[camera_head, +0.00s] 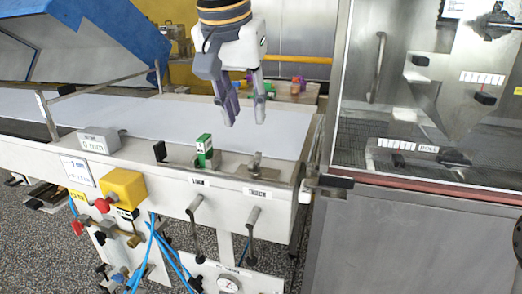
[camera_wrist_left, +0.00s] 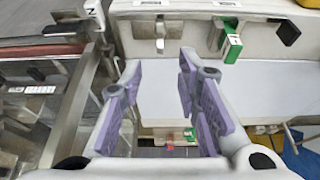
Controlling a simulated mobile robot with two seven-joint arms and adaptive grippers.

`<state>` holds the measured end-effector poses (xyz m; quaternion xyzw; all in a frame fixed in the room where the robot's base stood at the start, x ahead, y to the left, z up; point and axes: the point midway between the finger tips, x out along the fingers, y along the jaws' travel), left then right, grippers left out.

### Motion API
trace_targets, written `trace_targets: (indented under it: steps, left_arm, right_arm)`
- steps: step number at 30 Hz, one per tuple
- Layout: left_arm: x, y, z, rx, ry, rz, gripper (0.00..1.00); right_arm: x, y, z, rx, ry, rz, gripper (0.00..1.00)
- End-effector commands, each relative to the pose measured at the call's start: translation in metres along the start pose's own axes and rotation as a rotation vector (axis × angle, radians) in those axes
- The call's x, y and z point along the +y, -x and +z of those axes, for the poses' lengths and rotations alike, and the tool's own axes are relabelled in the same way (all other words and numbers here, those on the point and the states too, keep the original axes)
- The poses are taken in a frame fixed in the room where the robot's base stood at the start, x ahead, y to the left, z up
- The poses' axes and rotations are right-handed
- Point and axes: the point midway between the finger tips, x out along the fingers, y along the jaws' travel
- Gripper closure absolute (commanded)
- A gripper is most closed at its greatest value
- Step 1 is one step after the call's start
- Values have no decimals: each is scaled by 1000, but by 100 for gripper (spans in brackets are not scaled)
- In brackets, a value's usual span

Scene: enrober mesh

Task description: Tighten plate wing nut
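A small metal plate with an upright grey fitting (camera_head: 255,162), probably the wing nut, sits on the machine's front ledge. It also shows at the top of the left wrist view (camera_wrist_left: 160,44), though its wings are too small to make out. My left gripper (camera_head: 245,112) is open and empty, pointing down over the white belt, behind and above the fitting. In the left wrist view its purple-padded fingers (camera_wrist_left: 160,70) are well apart, with the fitting beyond their tips. My right gripper is in neither view.
A grey display box (camera_head: 99,140) is farther left. A glass-fronted cabinet (camera_head: 375,80) closes off the right side. The white belt (camera_head: 165,122) is mostly clear. Two lever handles (camera_head: 251,218) hang below the ledge.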

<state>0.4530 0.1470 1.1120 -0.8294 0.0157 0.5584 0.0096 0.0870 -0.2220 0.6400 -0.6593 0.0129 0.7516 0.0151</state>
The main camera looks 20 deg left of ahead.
Motion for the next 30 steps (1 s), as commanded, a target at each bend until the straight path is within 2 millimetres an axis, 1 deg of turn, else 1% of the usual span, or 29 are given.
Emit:
trace_targets:
  steps: [3,7,9,12,15,18,22,29,30]
  left_arm:
    - [1,-14,4,-19,-6,-7,70]
    - [-2,-21,-3,15,3,-14,70]
    - [-2,-47,-1,2,1,-6,70]
    - [-2,-74,-1,1,2,-3,70]
    - [-2,-96,-1,2,2,-2,70]
    - [-2,-110,-2,4,2,-2,70]
    - [-1,-119,-2,7,2,-2,70]
    - [-1,-120,-2,7,2,-1,70]
    - [-1,-120,-2,7,2,-1,77]
  right_arm:
    - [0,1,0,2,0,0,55]
    - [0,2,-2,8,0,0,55]
    - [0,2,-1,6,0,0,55]
    - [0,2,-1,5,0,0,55]
    - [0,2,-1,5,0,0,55]
    - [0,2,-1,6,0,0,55]
    - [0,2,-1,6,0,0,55]
    - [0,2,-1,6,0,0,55]
    - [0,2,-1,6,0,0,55]
